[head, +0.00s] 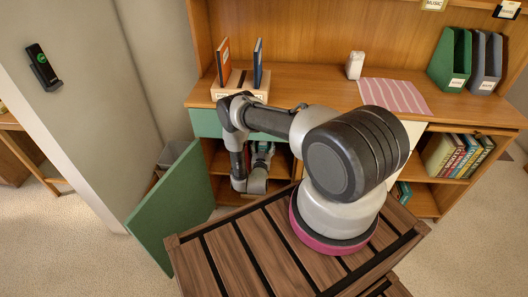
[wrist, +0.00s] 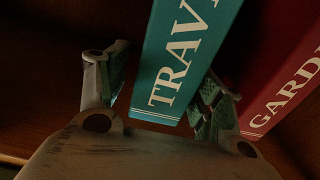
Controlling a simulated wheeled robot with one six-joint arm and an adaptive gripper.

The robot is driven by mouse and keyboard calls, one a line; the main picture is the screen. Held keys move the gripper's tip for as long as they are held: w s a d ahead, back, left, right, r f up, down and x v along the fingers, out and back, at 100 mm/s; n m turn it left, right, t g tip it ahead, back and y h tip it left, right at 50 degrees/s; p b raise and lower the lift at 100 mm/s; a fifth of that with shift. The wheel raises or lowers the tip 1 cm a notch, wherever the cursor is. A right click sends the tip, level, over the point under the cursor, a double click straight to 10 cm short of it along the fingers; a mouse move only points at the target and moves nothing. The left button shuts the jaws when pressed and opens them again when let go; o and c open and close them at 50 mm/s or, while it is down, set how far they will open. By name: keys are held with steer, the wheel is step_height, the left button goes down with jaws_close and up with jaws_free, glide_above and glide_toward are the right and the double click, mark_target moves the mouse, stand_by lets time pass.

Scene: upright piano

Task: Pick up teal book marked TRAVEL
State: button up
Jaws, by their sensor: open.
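The teal book with white letters reading "TRAV" (wrist: 183,50) stands in the middle of the wrist view, its spine facing me and the rest of its title cut off. My gripper (wrist: 160,92) is open, with one finger left of the book and one right of it. The lower end of the spine lies between the fingers; I see a gap at the left finger, and the right finger is close to the book. In the head view, my arm reaches into the open lower cupboard, and the book cannot be made out clearly there.
A dark red book marked "GARD" (wrist: 285,85) stands just right of my right finger. The green cupboard door (head: 170,205) stands open at left. Several books (head: 458,155) fill the right shelf. A pink striped cloth (head: 393,96) lies on the top.

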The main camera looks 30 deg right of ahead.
steer(key=shift+x, duration=1.55)
jaws_close()
